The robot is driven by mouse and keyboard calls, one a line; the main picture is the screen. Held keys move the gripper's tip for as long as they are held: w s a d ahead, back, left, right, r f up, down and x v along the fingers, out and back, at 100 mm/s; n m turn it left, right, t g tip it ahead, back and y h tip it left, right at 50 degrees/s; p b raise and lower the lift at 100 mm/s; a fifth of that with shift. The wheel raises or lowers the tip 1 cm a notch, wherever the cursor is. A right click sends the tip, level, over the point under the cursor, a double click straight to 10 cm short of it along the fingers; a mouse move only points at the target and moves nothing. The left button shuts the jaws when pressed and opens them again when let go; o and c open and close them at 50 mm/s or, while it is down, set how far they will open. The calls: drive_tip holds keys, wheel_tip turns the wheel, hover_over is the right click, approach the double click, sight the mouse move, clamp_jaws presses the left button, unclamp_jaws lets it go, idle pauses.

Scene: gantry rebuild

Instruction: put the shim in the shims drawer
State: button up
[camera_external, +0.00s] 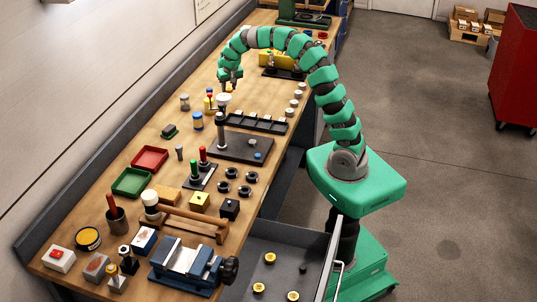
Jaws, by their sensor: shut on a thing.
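My gripper (229,87) hangs pointing down over the far half of the workbench. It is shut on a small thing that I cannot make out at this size. I cannot pick out the shim for certain anywhere in view. An open grey drawer (262,240) sticks out from the bench's front at the bottom of the picture, well away from my gripper. Several small yellow-and-dark round parts lie in it. I see no readable label on it, so I cannot tell whether it is the shims drawer.
A black stand with an upright post (220,135) stands just nearer than my gripper. A black slotted tray (255,123) lies to its right. A red tray (149,159), a green tray (132,183) and a blue vise (184,263) crowd the near bench.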

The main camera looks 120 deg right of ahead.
drive_tip(key=shift+s+a+r, duration=0.1)
drive_tip(key=shift+a, duration=0.15)
